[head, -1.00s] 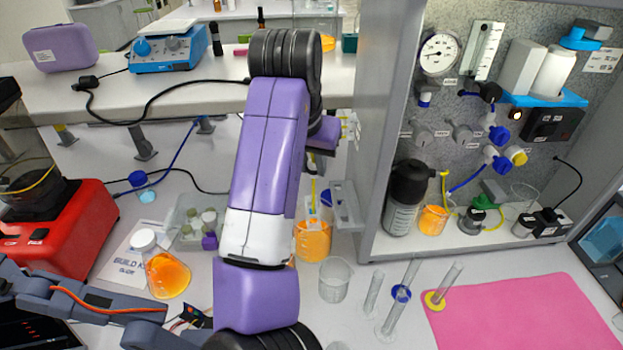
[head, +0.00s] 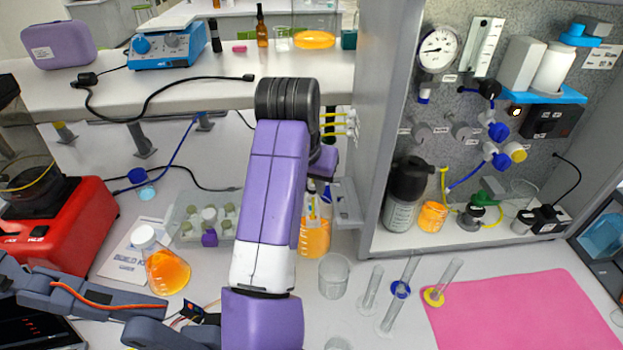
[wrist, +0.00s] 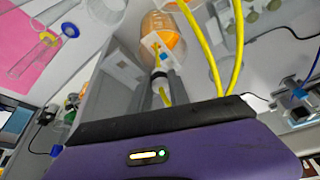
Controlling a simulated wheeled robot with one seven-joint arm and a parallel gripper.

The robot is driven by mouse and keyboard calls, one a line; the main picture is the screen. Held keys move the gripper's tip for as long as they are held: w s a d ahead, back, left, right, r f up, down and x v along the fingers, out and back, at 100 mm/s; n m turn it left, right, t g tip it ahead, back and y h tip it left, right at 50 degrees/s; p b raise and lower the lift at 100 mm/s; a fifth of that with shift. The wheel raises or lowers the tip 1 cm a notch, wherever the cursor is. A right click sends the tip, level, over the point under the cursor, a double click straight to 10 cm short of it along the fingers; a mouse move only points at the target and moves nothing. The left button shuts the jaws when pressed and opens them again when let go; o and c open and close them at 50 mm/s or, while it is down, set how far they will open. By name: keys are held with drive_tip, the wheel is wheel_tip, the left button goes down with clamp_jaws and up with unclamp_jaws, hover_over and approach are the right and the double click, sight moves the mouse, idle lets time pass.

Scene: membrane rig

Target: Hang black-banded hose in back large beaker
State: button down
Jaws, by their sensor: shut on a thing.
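The back large beaker (head: 315,238) holds orange liquid and stands behind my arm in the head view. In the wrist view the beaker (wrist: 158,25) is at top centre, with a white holed card (wrist: 166,44) at its rim. The black-banded hose (wrist: 161,76) is yellow with a dark band and points toward the beaker, just in front of my gripper (wrist: 160,100). My gripper is shut on this hose; its fingertips are hard to make out. Whether the hose end is inside the beaker I cannot tell.
Other yellow hoses (wrist: 237,45) run close beside in the wrist view. An empty beaker (head: 334,276) and several glass cylinders (head: 396,305) stand front right. An orange flask (head: 165,270) stands left. The grey cabinet wall (head: 375,150) rises right of the arm. The pink mat (head: 520,310) is clear.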

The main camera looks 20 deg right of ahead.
sight(313, 212)
drive_tip(key=shift+f+b, duration=2.8)
drive_tip(key=shift+f, duration=1.05)
drive_tip(key=c, duration=1.1)
unclamp_jaws()
drive_tip(key=shift+c, duration=0.2)
drive_tip(key=b+v, duration=0.1)
drive_tip(key=v, duration=0.6)
drive_tip(key=shift+r, duration=0.35)
drive_tip(key=shift+s+a, duration=0.1)
